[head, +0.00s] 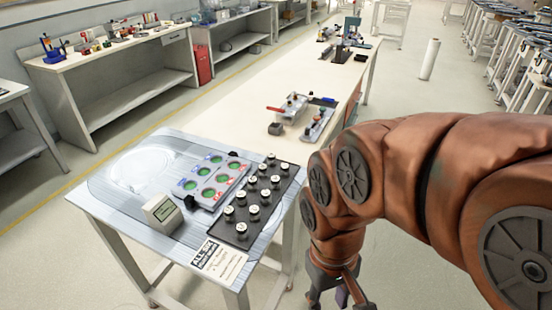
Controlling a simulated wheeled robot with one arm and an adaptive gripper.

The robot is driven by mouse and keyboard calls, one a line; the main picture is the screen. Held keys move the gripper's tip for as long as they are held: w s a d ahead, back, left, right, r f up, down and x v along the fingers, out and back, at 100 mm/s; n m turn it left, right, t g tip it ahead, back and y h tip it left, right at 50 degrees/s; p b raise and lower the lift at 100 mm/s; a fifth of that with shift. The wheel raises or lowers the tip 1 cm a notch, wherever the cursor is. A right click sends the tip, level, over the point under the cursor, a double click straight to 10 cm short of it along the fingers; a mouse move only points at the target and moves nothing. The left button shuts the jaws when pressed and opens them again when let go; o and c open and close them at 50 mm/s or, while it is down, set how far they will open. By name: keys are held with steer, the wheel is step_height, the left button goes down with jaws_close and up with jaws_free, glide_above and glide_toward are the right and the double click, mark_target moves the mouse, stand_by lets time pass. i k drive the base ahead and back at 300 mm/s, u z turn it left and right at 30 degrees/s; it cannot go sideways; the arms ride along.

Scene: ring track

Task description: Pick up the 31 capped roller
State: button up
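Several white-capped black rollers (254,209) stand upright in rows on a black tray (226,236) at the right side of the near table. The cap markings are too small to read, so I cannot tell which is the 31 capped roller. My gripper (340,299) hangs pointing down at the bottom of the head view, right of the near table and apart from the rollers. Its fingers look spread, with nothing seen between them; the tips are near or past the frame's lower edge.
A long bench (328,85) with parts stands behind. The near table's left half is mostly clear.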

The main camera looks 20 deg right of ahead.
mark_target(254, 216)
steer(key=k, duration=0.5)
steer(key=u, duration=1.8)
steer(key=i, duration=1.15)
steer(key=z, duration=1.95)
